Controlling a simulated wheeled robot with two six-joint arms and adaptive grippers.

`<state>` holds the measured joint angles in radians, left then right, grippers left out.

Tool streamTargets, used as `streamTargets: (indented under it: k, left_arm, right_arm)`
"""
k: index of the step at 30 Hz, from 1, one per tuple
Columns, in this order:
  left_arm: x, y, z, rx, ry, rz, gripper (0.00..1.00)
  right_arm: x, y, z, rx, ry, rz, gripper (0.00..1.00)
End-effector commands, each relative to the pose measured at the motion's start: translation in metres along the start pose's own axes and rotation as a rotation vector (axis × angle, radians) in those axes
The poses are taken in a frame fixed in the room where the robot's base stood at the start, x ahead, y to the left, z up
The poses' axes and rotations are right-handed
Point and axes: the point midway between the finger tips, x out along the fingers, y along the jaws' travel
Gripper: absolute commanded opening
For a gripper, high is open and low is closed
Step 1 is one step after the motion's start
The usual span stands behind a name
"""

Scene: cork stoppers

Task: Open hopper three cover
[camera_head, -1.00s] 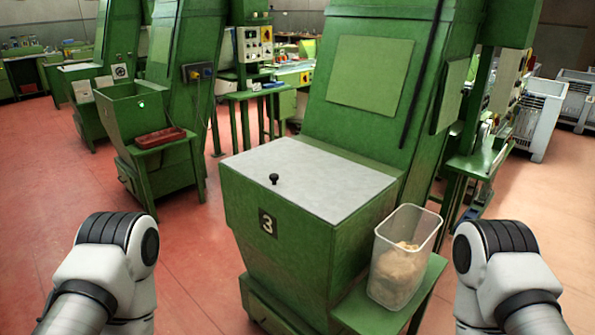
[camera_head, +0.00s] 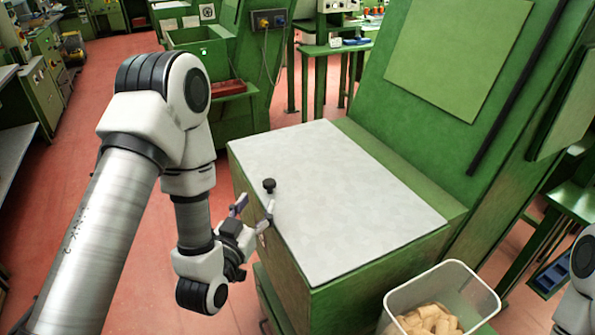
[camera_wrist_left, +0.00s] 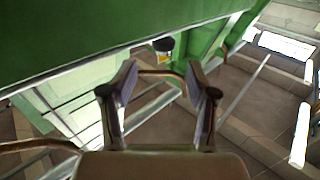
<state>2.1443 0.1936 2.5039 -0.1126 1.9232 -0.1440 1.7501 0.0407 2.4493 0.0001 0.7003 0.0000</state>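The hopper three cover (camera_head: 340,200) is a flat light grey lid lying shut on the green hopper box (camera_head: 290,275). A black knob (camera_head: 269,186) stands near its left front edge. My left gripper (camera_head: 256,204) is at the front left edge of the cover, just short of the knob. Its two fingers are spread with nothing seen between them, and they also show apart in the left wrist view (camera_wrist_left: 160,92). The gripper hides most of the number plate. My right gripper is out of view; only part of my right arm shows at the right edge.
A clear bin (camera_head: 440,300) with corks stands at the hopper's right front. A green machine column (camera_head: 450,70) rises behind the cover. Another green hopper with a red tray (camera_head: 225,88) is at the back left. Red floor (camera_head: 100,110) is open at left.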

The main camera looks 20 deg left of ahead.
Motion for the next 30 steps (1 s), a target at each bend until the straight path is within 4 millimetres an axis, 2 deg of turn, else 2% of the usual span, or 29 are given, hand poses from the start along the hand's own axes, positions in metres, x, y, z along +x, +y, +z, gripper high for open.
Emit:
streamTargets:
  k: [4,9,14,23,27,28,30]
  left_arm:
    - [0.014,0.000,-0.004,0.002,0.010,-0.001,0.58]
    - [0.047,0.000,-0.005,0.002,0.009,0.001,0.58]
    - [0.071,0.000,-0.003,0.001,0.006,-0.001,0.58]
    - [0.078,0.000,-0.001,0.000,0.003,-0.001,0.58]
    - [0.077,0.000,-0.001,0.000,0.003,-0.001,0.08]
    - [0.077,0.000,-0.001,0.000,0.003,-0.001,0.00]
    - [0.077,0.000,-0.001,0.000,0.003,0.000,0.00]
  right_arm:
    - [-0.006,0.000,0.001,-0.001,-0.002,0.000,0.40]
    - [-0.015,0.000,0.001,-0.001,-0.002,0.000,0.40]
    - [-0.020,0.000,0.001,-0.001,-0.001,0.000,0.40]
    - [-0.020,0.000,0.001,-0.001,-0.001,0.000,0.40]
    - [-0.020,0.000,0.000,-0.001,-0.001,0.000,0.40]
    - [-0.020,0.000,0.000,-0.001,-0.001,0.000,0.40]
    - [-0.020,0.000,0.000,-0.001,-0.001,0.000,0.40]
